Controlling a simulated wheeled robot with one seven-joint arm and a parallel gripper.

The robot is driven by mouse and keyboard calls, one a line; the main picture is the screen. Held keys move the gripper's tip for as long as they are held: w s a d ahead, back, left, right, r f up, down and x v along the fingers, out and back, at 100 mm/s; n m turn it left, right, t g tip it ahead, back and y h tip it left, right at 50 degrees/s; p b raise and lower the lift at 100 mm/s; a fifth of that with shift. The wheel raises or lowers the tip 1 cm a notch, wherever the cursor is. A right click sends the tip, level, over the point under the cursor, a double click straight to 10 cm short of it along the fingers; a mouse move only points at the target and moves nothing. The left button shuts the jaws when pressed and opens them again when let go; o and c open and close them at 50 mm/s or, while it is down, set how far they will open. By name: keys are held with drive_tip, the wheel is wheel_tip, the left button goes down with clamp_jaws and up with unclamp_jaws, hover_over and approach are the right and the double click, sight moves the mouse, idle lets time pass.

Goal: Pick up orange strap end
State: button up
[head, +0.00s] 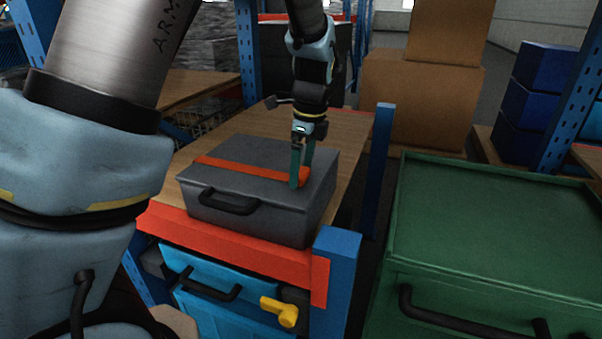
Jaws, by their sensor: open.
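The orange strap (240,168) lies flat across the top of a dark grey case (262,218). It runs from the case's left side to its right part, where its end (303,177) is by my gripper. My gripper (300,183) points down with its two green fingers at the strap's right end. The fingers are open, with a narrow gap between them. The near finger partly covers the strap end. I cannot tell whether the fingers touch the strap or the case lid.
The case, with a black front handle (230,202), stands on a wooden shelf (350,128) with an orange front beam (230,250). Blue posts (378,150) edge the shelf on the right. A green box (490,225) stands right of it. Cardboard boxes (420,95) are behind.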

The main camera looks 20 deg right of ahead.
sight(302, 171)
drive_tip(key=c, duration=1.1)
wheel_tip(302, 171, up, 10)
drive_tip(key=shift+r+b, duration=0.1)
drive_tip(key=shift+b, duration=0.8)
